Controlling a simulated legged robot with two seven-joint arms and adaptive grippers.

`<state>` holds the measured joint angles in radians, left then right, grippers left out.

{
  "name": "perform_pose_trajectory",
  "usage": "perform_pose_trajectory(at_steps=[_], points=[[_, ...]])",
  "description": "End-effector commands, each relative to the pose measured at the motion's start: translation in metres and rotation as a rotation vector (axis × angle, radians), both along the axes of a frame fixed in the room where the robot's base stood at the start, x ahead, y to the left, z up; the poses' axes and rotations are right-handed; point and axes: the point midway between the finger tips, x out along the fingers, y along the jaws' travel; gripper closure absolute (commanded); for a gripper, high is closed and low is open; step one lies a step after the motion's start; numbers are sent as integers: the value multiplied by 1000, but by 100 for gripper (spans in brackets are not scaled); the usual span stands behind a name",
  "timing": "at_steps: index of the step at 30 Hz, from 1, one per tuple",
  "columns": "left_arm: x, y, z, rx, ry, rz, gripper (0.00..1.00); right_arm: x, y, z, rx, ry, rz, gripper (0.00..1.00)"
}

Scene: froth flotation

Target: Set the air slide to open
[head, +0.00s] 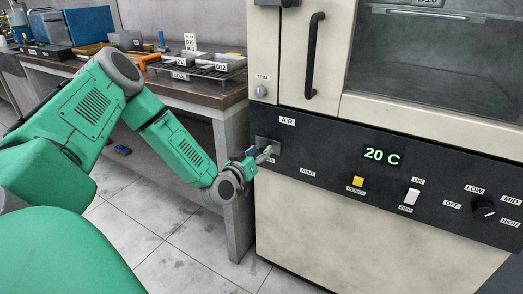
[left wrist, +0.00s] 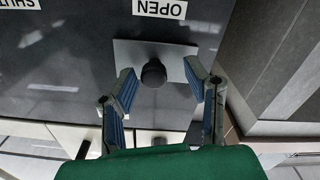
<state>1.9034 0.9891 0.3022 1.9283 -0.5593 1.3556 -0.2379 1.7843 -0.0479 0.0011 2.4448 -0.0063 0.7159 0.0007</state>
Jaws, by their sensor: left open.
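The air slide shows in the left wrist view as a light grey plate (left wrist: 128,52) with a round black knob (left wrist: 153,73). The knob lies beside the OPEN label (left wrist: 160,8), which appears upside down; the SHUT label (left wrist: 18,4) is farther left. In the head view the slide's grey plate (head: 262,142) sits below the AIR label (head: 287,121), and the knob is hidden by my gripper. My left gripper (head: 264,156) is open at the plate. In the wrist view its blue-padded fingers stand either side of the knob, with gaps showing. My right gripper is not in view.
The black panel also bears a 20 C display (head: 382,154), a yellow reset button (head: 358,181), a white switch (head: 411,196) and a rotary knob (head: 484,208). A bench (head: 210,92) with racks and tools stands to the left.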

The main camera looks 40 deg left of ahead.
Motion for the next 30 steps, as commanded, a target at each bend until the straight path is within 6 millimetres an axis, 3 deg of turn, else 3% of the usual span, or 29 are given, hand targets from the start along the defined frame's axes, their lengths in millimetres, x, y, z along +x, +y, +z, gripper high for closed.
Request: perform_pose_trajectory(at_steps=[9,15,30], points=[[-67,-11,-4,-8,2,3,58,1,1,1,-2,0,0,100],[-93,-16,-4,-6,2,4,58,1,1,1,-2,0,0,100],[-100,-18,-4,-5,1,3,58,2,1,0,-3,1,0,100]])
